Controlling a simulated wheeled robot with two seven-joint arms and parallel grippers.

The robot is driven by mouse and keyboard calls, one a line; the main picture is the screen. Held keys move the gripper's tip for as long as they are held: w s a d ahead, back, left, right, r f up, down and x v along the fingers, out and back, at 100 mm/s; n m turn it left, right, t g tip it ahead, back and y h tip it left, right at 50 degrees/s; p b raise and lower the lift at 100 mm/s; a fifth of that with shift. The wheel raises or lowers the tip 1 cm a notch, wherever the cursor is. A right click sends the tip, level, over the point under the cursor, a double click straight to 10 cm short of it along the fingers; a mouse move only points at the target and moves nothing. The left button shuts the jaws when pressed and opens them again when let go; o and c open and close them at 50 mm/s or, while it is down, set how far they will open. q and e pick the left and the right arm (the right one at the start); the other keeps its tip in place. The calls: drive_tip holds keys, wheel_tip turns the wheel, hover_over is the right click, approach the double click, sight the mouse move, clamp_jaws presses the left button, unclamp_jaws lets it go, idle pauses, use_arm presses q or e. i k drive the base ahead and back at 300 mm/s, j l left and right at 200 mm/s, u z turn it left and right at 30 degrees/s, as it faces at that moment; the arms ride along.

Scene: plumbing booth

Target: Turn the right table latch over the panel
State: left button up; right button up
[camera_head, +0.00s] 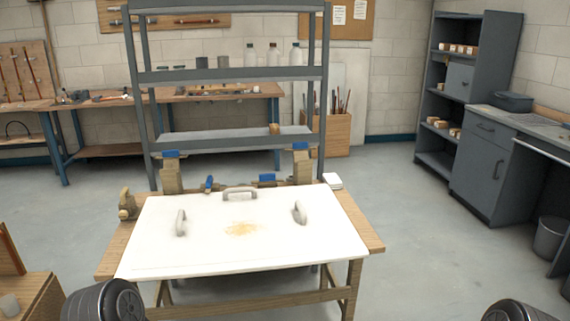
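A white panel (270,255) lies flat on the wooden table (373,243). It has three grey handles, at the left (181,223), back (240,194) and right (300,213), and a yellowish stain near its middle. Behind its back edge are two small blue pieces that look like latches. The right blue latch (267,179) lies sideways along the back rail. The left blue latch (208,184) points more toward the panel. Whether either overlaps the panel is too small to tell. Neither gripper is in view; only dark rounded parts of my arms show at the bottom corners.
Two wooden posts with blue tops, left (171,178) and right (302,170), stand at the table's back before a grey metal rack (235,75). A brass-coloured fitting (127,205) sits at the left table edge, a white block (333,181) at the back right. Floor right of the table is free.

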sight(270, 177)
drive_tip(key=i+l+z, duration=0.55)
drive_tip(key=i+z, duration=0.2)
drive_tip(key=i+l+z, duration=0.1)
drive_tip(key=i+z, duration=0.75)
drive_tip(key=i, duration=1.05)
drive_tip(key=i+u, duration=0.3)
drive_tip(key=u, duration=0.15)
drive_tip(key=i+l+u, duration=0.1)
drive_tip(key=i+u, duration=0.15)
drive_tip(key=u, duration=0.2)
drive_tip(key=i+l+u, duration=0.2)
drive_tip(key=u, duration=0.2)
drive_tip(key=i+l+u, duration=0.1)
drive_tip(key=i+u, duration=0.2)
drive_tip(key=u, duration=0.15)
drive_tip(key=i+l+u, duration=0.15)
drive_tip(key=i+u, duration=0.15)
drive_tip(key=u, duration=0.15)
drive_tip(key=i+l+u, duration=0.2)
drive_tip(key=u, duration=0.25)
drive_tip(key=i+l+u, duration=0.2)
drive_tip(key=l+u, duration=0.25)
drive_tip(key=i+l+u, duration=0.1)
drive_tip(key=l+u, duration=0.35)
drive_tip(key=j, duration=0.1)
